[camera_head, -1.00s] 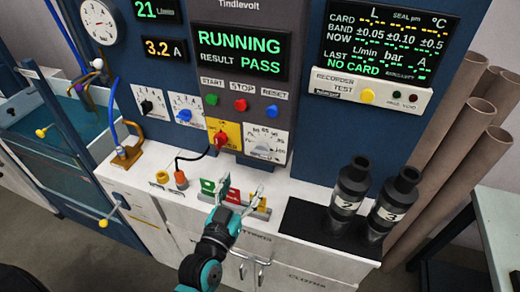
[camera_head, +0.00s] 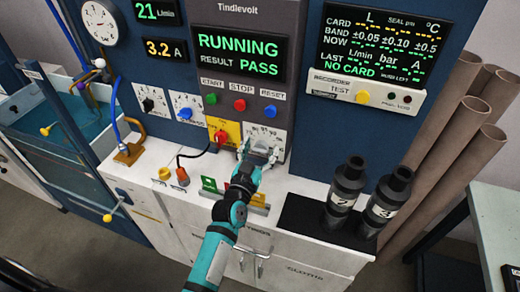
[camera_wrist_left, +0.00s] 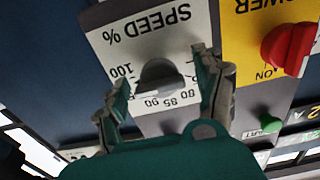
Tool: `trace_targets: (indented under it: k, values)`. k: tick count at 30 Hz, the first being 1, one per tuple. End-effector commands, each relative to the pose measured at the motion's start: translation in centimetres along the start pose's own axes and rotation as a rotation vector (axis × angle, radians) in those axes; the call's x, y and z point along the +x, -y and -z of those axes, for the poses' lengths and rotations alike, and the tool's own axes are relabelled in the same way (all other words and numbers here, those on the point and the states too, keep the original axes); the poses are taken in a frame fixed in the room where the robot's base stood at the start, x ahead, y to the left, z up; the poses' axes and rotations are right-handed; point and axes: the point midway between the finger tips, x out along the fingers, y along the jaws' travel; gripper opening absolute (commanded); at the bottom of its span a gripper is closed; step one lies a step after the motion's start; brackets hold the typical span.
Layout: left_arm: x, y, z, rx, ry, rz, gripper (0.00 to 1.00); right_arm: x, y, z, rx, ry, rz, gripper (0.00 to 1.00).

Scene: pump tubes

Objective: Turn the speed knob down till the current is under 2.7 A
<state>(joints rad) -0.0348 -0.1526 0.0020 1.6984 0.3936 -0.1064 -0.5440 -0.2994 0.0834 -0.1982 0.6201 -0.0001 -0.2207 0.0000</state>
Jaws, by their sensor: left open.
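The speed knob (camera_wrist_left: 160,76) is a dark grey knob on a white plate marked "SPEED %" in the left wrist view. My left gripper (camera_wrist_left: 165,90) is open, with one finger on each side of the knob; I cannot tell whether they touch it. The current display (camera_head: 165,49) reads 3.2 A. My right gripper is not in view.
The red power switch (camera_head: 218,137) on its yellow plate is just left of the gripper. Start, stop and reset buttons (camera_head: 239,105) sit above. Two dark pump tubes (camera_head: 347,184) stand on a black mat at the right. The status screen (camera_head: 238,52) shows RUNNING and PASS.

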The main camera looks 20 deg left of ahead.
Motion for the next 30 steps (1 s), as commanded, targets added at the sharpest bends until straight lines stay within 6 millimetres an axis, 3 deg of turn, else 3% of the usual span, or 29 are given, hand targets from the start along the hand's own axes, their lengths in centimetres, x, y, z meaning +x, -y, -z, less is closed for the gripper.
trace_targets:
  k: [2, 15, 23, 30]
  values:
    - [-0.02, 0.01, -0.01, 0.000, 0.000, 0.000, 0.68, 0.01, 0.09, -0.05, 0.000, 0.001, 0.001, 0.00]
    - [-0.05, -0.01, -0.01, 0.000, 0.000, 0.000, 0.12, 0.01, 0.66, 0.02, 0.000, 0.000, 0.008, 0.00]
    - [-0.05, -0.01, 0.04, -0.034, 0.000, -0.001, 0.12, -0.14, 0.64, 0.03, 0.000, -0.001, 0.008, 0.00]
    - [-0.05, -0.02, 0.08, -0.164, 0.001, -0.001, 0.12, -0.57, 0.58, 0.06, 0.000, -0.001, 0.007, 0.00]
